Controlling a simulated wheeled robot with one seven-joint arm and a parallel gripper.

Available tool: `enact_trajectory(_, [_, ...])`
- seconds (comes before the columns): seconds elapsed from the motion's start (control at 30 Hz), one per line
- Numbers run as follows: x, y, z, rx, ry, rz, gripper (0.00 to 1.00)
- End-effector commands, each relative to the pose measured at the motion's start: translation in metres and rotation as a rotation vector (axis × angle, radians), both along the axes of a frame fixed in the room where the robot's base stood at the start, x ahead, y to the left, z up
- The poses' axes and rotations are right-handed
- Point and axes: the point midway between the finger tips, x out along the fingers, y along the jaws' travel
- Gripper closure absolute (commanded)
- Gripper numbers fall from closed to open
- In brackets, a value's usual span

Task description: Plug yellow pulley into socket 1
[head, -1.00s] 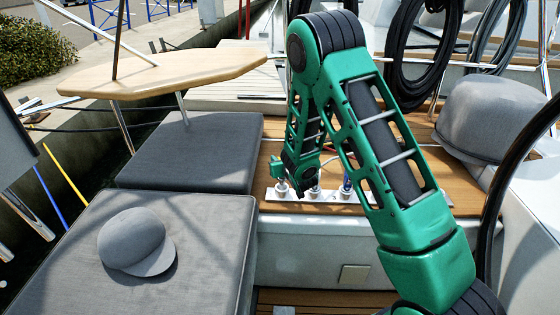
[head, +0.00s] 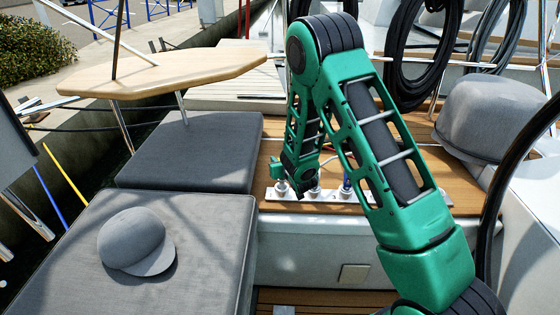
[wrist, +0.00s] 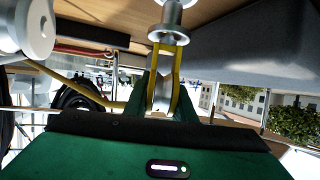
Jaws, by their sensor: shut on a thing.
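The yellow pulley (wrist: 180,75) is in the wrist view, with yellow sides around a pale metal middle. My gripper (wrist: 166,98) is shut on it, one green finger on each side. The pulley's far end meets a metal socket (wrist: 172,16) at the top of that view. They look in line and touching; I cannot tell how deep the pulley sits. In the head view my gripper (head: 293,186) is low over the left end of the white socket strip (head: 330,196). The pulley is hidden there, and I cannot read socket numbers.
Another white socket (wrist: 32,28) stands close by in the wrist view. Grey cushions (head: 190,150) lie to the left, with a grey cap (head: 135,240) on the nearer one.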

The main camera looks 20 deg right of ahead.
Motion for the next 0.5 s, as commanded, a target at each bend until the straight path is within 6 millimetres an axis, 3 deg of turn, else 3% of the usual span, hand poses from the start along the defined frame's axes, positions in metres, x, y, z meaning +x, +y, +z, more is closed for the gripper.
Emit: enact_trajectory(0.5, [0.0003, 0.0007, -0.0106, 0.001, -0.002, 0.001, 1.0])
